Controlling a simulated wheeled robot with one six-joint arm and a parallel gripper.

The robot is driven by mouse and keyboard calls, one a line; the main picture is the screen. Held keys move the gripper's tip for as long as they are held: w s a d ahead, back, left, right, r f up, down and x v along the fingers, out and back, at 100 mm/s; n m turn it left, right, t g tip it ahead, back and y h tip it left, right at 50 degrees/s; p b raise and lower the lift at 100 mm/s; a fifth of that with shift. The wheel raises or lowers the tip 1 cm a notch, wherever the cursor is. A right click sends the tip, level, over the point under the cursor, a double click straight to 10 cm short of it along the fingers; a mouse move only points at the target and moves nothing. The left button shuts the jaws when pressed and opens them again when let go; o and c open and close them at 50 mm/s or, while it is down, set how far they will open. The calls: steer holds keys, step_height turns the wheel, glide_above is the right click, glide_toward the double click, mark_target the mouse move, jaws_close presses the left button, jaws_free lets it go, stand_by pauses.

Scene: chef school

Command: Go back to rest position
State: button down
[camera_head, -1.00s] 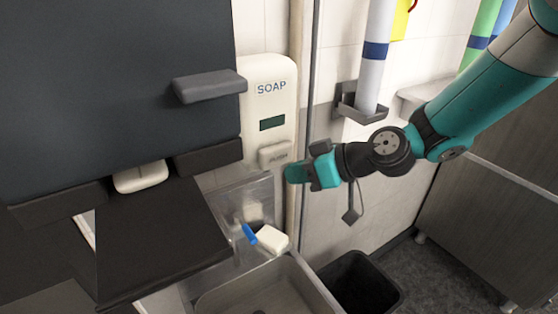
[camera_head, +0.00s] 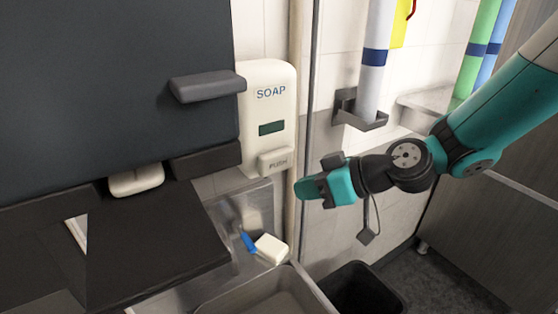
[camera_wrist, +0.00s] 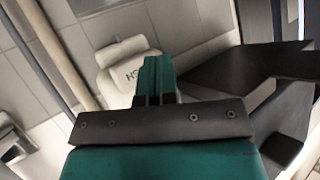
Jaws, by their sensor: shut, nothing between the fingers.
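My gripper (camera_head: 303,187) is shut and empty, its teal fingertips pointing left in the head view. It hangs in the air just right of and a little below the white soap dispenser (camera_head: 269,112), apart from it in the picture. The dispenser has a push lever (camera_head: 275,161) at its bottom.
A metal sink (camera_head: 262,296) lies below, with a white block (camera_head: 271,249) and a blue-handled item (camera_head: 247,240) at its edge. A dark bin (camera_head: 361,289) stands right of it. A wall bracket (camera_head: 361,113) holds a tube. A dark cabinet (camera_head: 110,85) fills the left.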

steer(key=s+d+r+m+g+h+b, duration=0.1)
steer(key=s+d+m+g+h, duration=0.1)
steer(key=s+d, duration=0.4)
steer(key=s+d+r+m+g+h+b, duration=0.1)
steer(key=s+d+h, duration=0.4)
steer(key=s, duration=0.9)
steer(key=shift+s+d+r+m+g+h+b, duration=0.3)
steer(key=shift+s+d+r+m+g+b, duration=0.15)
steer(key=shift+m+b, duration=0.35)
